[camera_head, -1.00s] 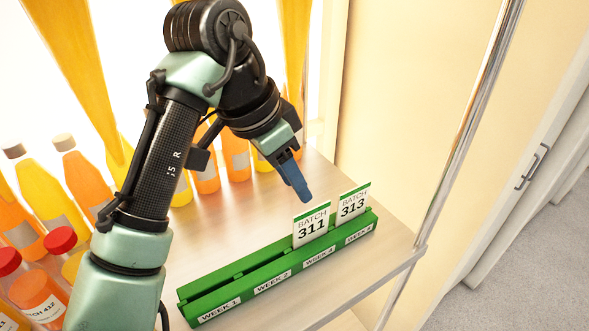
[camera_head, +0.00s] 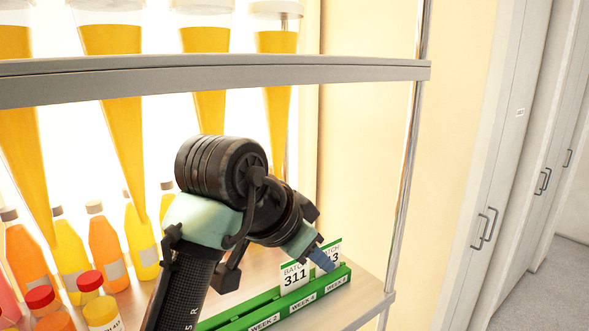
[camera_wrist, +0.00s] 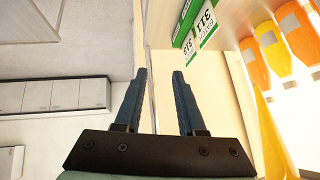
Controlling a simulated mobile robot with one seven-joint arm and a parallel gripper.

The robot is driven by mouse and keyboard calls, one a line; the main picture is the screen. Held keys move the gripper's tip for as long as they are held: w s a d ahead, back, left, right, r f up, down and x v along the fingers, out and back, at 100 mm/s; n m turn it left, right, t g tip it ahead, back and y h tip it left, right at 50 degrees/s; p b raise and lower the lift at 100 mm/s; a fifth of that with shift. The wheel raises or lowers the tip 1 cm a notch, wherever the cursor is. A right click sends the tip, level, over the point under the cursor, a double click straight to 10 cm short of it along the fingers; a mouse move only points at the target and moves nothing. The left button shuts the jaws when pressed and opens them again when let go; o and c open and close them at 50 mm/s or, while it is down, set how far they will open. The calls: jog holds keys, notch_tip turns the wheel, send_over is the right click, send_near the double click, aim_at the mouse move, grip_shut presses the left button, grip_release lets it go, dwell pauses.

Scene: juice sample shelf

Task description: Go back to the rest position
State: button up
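My gripper (camera_head: 321,260) is in front of the cards in the head view. In the wrist view my gripper (camera_wrist: 160,73) shows two blue fingers apart with nothing between them. The BATCH 311 card (camera_head: 294,280) stands in the green rack (camera_head: 262,309). The BATCH 313 card (camera_head: 334,252) stands to its right, partly hidden behind my fingers. Both cards also show at the top of the wrist view, apart from the fingers. My arm hides the left part of the rack.
Orange and yellow bottles (camera_head: 105,245) stand at the left, some with red caps. An upper shelf board (camera_head: 220,80) with tall juice-filled cones crosses above my arm. A metal post (camera_head: 400,190) stands at right. White cabinets (camera_head: 530,120) and open floor lie beyond.

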jog(key=w+d+r+n+t+h, duration=0.1)
jog(key=w+d+r+t, duration=0.3)
jog(key=d+r, duration=0.1)
jog(key=s+r+n+t+h+b, duration=0.1)
jog(key=s+r+n+t, duration=0.15)
jog(key=r+t, duration=0.5)
jog(key=s+a+r+n+t+y, duration=0.3)
jog(key=s+r, duration=0.3)
jog(key=s, duration=0.2)
jog(key=s+a+r+n+t+y+b, duration=0.1)
jog(key=s+a+r+n+t+y, duration=0.2)
jog(key=s+r+t, duration=0.3)
jog(key=s+a+r+n, duration=0.1)
jog(key=s, duration=0.2)
jog(key=shift+a+y, duration=0.3)
jog(key=shift+y, duration=0.1)
jog(key=shift+w, duration=0.15)
jog(key=shift+f, duration=0.1)
